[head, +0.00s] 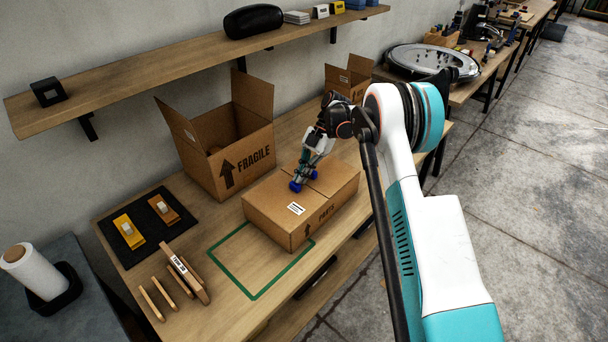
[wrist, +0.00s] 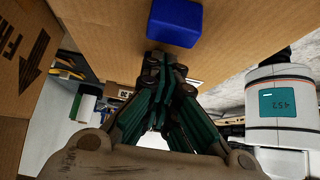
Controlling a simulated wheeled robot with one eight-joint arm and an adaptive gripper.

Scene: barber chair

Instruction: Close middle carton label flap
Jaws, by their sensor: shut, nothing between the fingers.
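The middle carton (head: 273,221), marked PARTS, stands on the workbench with a white label on its top near the front edge. Its top flaps look flat, with a seam across the middle; whether they lie fully down I cannot tell. The fingertips look at or just above the cardboard; contact is unclear.
Another open carton (head: 338,85) stands at the back, partly behind my arm. A wall shelf (head: 180,68) overhangs the bench. A green outline (head: 232,283) marks clear bench; wooden pieces (head: 188,275) lie to its left.

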